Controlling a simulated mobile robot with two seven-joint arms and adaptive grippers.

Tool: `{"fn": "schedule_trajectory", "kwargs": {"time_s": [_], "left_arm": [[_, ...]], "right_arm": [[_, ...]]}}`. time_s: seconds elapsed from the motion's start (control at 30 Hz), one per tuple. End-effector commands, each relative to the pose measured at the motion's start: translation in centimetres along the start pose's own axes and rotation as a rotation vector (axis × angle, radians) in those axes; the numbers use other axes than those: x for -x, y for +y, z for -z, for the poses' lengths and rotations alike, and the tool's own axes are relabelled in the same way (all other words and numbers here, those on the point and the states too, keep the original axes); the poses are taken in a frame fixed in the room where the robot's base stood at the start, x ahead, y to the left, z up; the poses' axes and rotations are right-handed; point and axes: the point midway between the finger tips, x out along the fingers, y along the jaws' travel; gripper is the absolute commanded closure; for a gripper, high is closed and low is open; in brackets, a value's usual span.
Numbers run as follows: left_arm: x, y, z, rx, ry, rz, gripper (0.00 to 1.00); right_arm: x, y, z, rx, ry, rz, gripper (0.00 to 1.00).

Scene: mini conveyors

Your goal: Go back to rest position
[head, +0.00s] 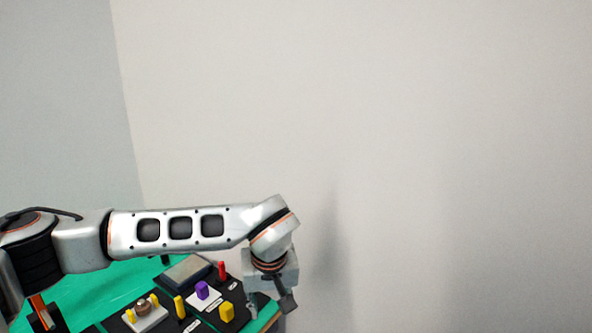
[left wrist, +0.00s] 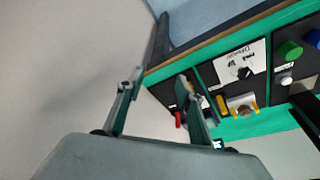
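My left arm reaches in from the left in the head view, above the green table. My left gripper (head: 271,302) points down beside the table's right end. In the left wrist view the two fingers of my left gripper (left wrist: 160,82) stand apart with nothing between them. The black panels lie beyond one finger there. My right gripper is in neither view.
The green table (head: 95,290) carries black panels with a purple block (head: 202,290), a yellow block (head: 227,312), a red peg (head: 222,271) and a grey tray (head: 187,270). The left wrist view also shows a green knob (left wrist: 290,50). A bare wall stands behind.

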Motion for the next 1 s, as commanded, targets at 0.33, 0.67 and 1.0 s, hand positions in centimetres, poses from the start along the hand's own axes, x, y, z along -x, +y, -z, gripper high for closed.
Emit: {"fn": "schedule_trajectory", "kwargs": {"time_s": [0.33,0.67,1.0], "left_arm": [[-1.6,8.2,-13.8,0.176,-0.445,-0.288,0.64],[7.7,17.1,-25.4,0.673,-1.24,-0.586,0.64],[15.0,17.6,-19.0,1.395,-2.152,-0.611,0.64]], "right_arm": [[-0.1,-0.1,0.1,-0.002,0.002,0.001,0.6],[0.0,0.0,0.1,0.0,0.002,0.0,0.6],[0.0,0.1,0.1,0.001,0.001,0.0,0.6]]}}
